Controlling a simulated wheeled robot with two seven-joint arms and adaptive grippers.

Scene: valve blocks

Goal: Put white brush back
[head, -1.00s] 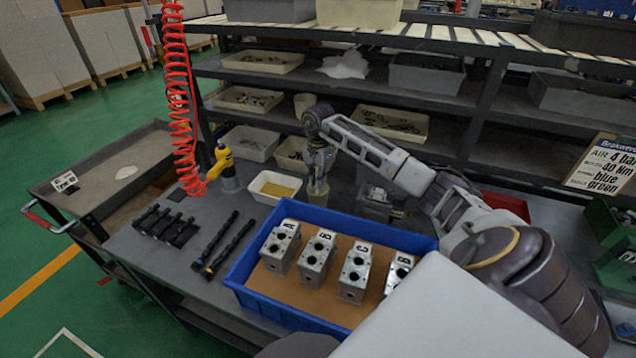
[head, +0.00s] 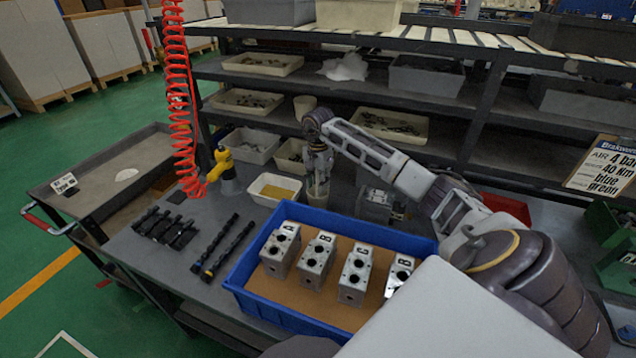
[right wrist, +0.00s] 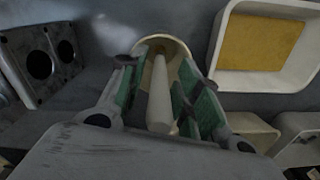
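The white brush (right wrist: 160,96) shows in the right wrist view as a pale, round handle standing in a beige cup (right wrist: 172,47). Its bristle end is hidden in the cup. My right gripper (right wrist: 158,80) reaches down over the cup, with one green-padded finger on each side of the handle. The fingers are spread, with a narrow gap beside the handle. In the head view, my right gripper (head: 318,178) is over the cup (head: 318,194) on the bench, behind the blue tray. The brush cannot be made out there. My left gripper is out of view.
The blue tray (head: 262,312) with several metal valve blocks stands in front of the cup. A white bin with a yellow bottom (head: 273,189) is close on the cup's left. Shelving stands behind.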

